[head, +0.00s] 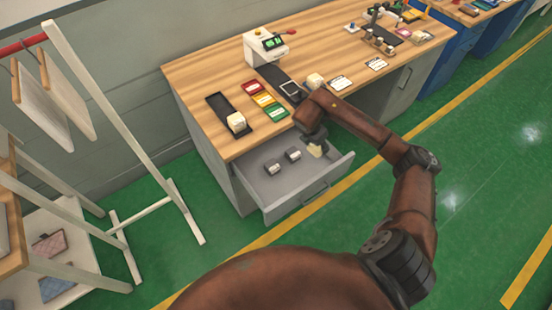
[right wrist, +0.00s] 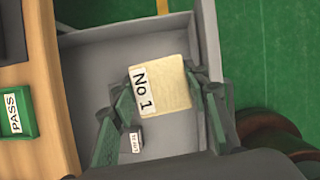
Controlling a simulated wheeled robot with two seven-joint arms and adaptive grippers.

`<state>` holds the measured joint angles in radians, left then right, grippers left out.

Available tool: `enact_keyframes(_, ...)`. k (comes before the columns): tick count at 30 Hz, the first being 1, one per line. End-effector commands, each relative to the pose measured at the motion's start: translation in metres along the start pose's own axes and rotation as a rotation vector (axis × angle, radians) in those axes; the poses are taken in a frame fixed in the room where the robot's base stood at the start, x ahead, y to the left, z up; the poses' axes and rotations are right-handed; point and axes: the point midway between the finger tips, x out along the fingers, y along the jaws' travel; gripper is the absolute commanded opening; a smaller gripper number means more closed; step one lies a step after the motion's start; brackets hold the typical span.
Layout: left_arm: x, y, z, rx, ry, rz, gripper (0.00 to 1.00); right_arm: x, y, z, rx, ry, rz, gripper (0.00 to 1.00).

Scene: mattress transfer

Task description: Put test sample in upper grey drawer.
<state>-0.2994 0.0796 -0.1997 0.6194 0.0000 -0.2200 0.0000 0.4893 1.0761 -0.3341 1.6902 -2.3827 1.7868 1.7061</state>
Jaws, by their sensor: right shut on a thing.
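The test sample, a cream block (right wrist: 172,84) with a white "No 1" label, is between the fingers of my right gripper (right wrist: 160,92). In the head view, the block (head: 316,151) hangs below the right gripper (head: 315,143), above the right part of the open upper grey drawer (head: 284,194). The gripper is shut on it. The wrist view shows the drawer (right wrist: 115,48) floor beneath the block; I cannot tell the exact height. My left gripper is not in view.
Small grey labelled items (head: 272,167) lie inside the drawer. On the wooden tabletop (head: 205,85) above are a cream block on a black tray (head: 217,104), coloured cards (head: 263,100), another cream block (head: 315,80) and a white device (head: 262,48). A white rack (head: 125,130) stands left.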

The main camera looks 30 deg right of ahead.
Motion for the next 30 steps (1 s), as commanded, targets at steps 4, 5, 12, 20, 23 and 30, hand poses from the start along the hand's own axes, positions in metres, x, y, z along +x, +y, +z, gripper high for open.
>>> enact_keyframes(4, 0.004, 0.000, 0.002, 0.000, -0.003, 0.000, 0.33, 0.005, 0.003, 0.005, 0.107, 0.002, -0.042, 0.17)
enact_keyframes(5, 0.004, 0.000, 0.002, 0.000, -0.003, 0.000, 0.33, 0.005, 0.005, 0.003, 0.113, 0.004, -0.046, 0.17)
enact_keyframes(12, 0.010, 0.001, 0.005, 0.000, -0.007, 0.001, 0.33, 0.015, 0.047, -0.034, 0.116, 0.006, -0.045, 0.17)
enact_keyframes(20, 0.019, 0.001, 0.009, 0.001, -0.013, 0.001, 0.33, 0.039, 0.088, -0.077, 0.114, 0.006, -0.049, 0.17)
enact_keyframes(23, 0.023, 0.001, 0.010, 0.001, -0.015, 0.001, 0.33, 0.050, 0.098, -0.088, 0.115, 0.005, -0.048, 0.17)
enact_keyframes(30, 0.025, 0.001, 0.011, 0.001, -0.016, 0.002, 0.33, 0.059, 0.107, -0.098, 0.116, 0.002, -0.047, 0.17)
